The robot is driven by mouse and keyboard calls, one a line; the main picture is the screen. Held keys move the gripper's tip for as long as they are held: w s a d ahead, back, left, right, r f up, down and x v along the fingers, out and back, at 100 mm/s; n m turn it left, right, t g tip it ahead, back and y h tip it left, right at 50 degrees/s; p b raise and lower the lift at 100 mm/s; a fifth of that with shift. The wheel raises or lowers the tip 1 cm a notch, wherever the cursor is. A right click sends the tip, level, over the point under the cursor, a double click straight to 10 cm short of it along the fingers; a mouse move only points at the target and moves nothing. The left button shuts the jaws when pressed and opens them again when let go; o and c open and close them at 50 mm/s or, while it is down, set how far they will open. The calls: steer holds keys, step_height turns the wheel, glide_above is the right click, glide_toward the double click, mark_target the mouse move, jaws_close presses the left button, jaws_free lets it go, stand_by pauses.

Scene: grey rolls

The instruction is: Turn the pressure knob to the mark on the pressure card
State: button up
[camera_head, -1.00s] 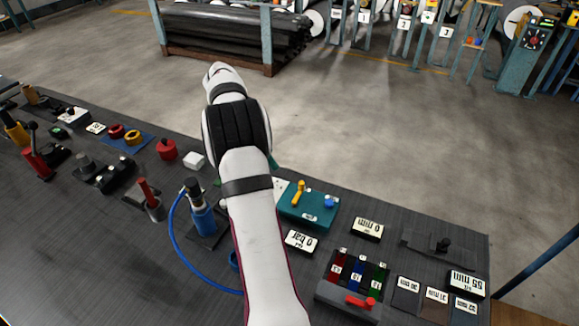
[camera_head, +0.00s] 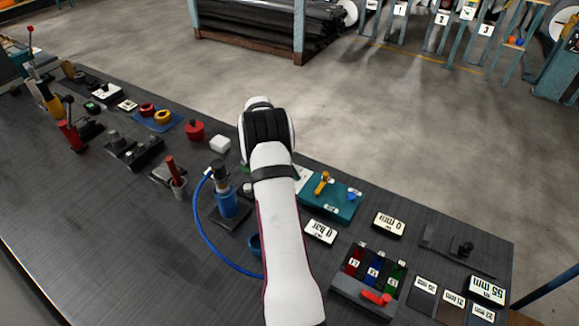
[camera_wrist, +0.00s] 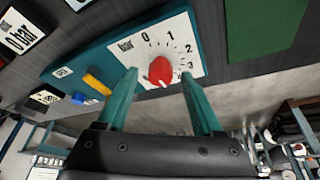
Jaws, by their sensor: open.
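The red pressure knob (camera_wrist: 160,71) sits on a white dial card (camera_wrist: 185,38) marked bar, with 0, 1, 2 and 3, on the teal panel (camera_wrist: 95,50) in the wrist view. A pale pointer mark shows on the knob's lower side. My gripper (camera_wrist: 158,76) is open, its two teal fingers on either side of the knob; I cannot tell whether they touch it. In the head view my arm hides the knob, while the teal panel (camera_head: 335,202) shows to the right. A display (camera_head: 321,231) reads 0 bar. I cannot make out a separate pressure card.
A yellow lever (camera_head: 322,183) and a blue knob (camera_head: 351,195) stand on the teal panel. A 0 mm display (camera_head: 389,223) is to its right. A blue pump with a hose (camera_head: 228,203) stands left of my arm. A green plate (camera_wrist: 270,30) lies beside the panel.

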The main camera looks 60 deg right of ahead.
jaws_close()
steer(key=m, duration=0.2)
steer(key=m+g+y, duration=0.1)
steer(key=m, duration=0.1)
steer(key=shift+d+m+g, duration=0.1)
steer(key=shift+m+g, duration=0.2)
steer(key=shift+m, duration=0.1)
jaws_free()
steer(key=shift+w, duration=0.1)
steer(key=v, duration=1.6)
steer(key=shift+d, duration=0.1)
